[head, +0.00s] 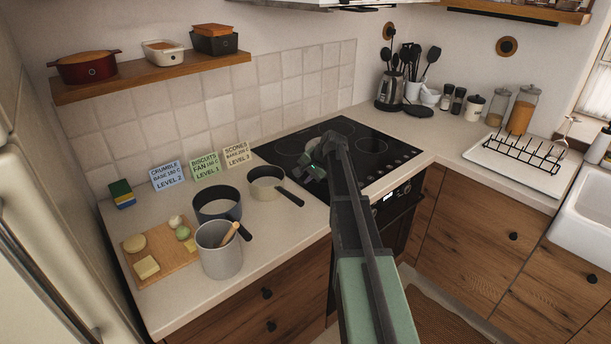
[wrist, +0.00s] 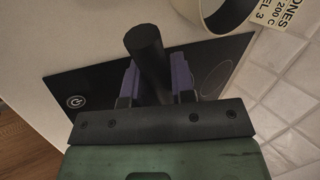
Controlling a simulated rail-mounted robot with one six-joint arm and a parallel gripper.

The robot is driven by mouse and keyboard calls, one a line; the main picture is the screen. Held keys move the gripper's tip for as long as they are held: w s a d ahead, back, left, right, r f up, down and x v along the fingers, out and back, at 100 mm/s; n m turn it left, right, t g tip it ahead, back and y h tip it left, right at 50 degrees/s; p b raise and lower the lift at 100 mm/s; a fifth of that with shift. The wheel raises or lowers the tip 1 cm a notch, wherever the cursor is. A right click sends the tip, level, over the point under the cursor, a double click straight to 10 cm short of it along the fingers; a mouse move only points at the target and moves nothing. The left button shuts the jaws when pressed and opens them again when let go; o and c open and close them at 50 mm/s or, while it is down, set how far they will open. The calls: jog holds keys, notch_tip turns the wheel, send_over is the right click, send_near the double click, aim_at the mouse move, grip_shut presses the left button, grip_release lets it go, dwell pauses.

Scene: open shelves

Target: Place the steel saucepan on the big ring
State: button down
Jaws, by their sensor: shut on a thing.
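My gripper (head: 315,168) is over the black hob (head: 345,185), at the far end of my arm. In the wrist view its purple fingers (wrist: 157,82) are shut on a thick black handle (wrist: 147,48). Faint rings mark the hob; one ring (wrist: 216,80) shows right of the fingers in the wrist view. I cannot tell which is the biggest.
A cream pan (head: 262,189) with a black handle and a dark blue pan (head: 214,212) stand left of the hob. A grey pot (head: 220,264) with a wooden spoon and a chopping board (head: 170,262) are nearer. Three cards (head: 206,168) stand along the wall. A kettle (head: 389,93) is behind right.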

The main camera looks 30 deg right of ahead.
jog(key=c, duration=0.9)
grip_release()
jog(key=shift+w+d+f, duration=0.1)
jog(key=shift+d+f, duration=0.05)
jog(key=shift+d, duration=0.05)
jog(key=shift+o, duration=0.2)
jog(key=shift+r+p, duration=0.45)
jog(key=p+v, duration=0.8)
jog(key=v, duration=0.2)
jog(key=shift+s, duration=0.3)
